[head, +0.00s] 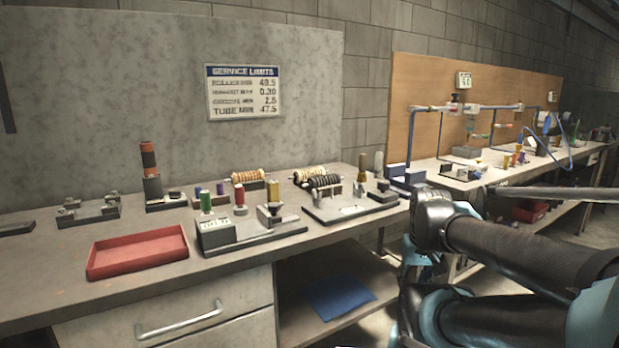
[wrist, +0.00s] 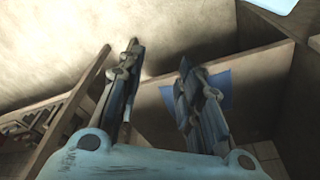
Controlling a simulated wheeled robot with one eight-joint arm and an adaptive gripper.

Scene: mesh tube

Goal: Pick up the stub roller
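I cannot tell for sure which piece is the stub roller. On the bench, a ringed orange-and-dark roller (head: 248,175) lies on a stand behind the small coloured cylinders. A dark ringed roller (head: 323,181) lies across a stand to its right, with another pale ringed roller (head: 305,174) behind it. An orange-and-dark cylinder (head: 149,158) stands upright on a block at the left. My gripper (wrist: 158,55) is open in the wrist view, its two fingers apart with nothing between them. In the head view my arm is at the right, apart from these pieces; the fingers cannot be made out.
An empty red tray (head: 138,249) lies near the bench's front edge. A grey fixture with a label (head: 216,232) stands right of it. A blue sheet (head: 341,297) lies on the lower shelf. A second bench with a tube frame (head: 411,135) stands at the right.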

